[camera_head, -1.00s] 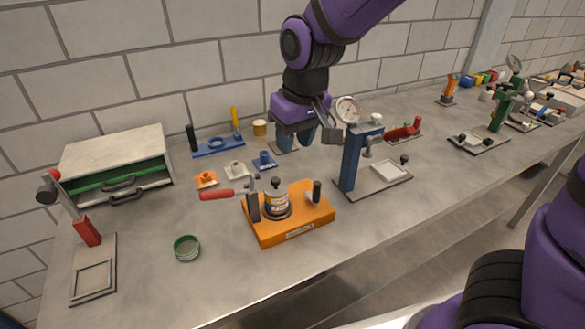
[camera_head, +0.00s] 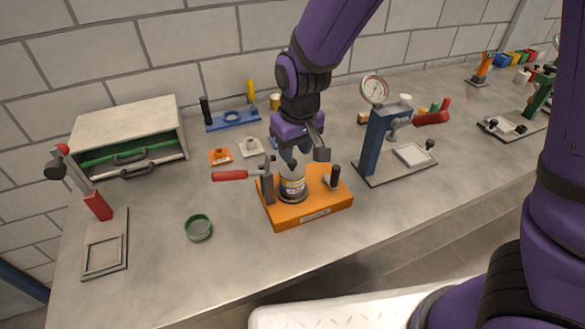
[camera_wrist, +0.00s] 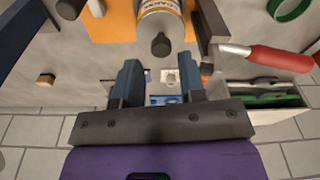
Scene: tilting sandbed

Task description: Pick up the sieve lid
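A white, labelled sieve jar (camera_head: 293,187) stands in the orange stand (camera_head: 315,214). A dark knob tops the jar; it shows in the wrist view as a black knob (camera_wrist: 161,45), and I take this top to be the sieve lid. My gripper (camera_head: 293,155) is just above and behind the jar in the head view. In the wrist view my gripper (camera_wrist: 160,80) is open and empty, with a wide gap between its blue-grey fingers. The knob lies in front of the gap, not between the fingers. The lid's edge is not clear.
A red-handled lever (camera_head: 230,175) sticks out left of the jar. A dark upright handle (camera_head: 335,176) stands at its right. A blue gauge stand (camera_head: 373,143) is farther right. A green-rimmed dish (camera_head: 199,228) lies left, with clear bench around it.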

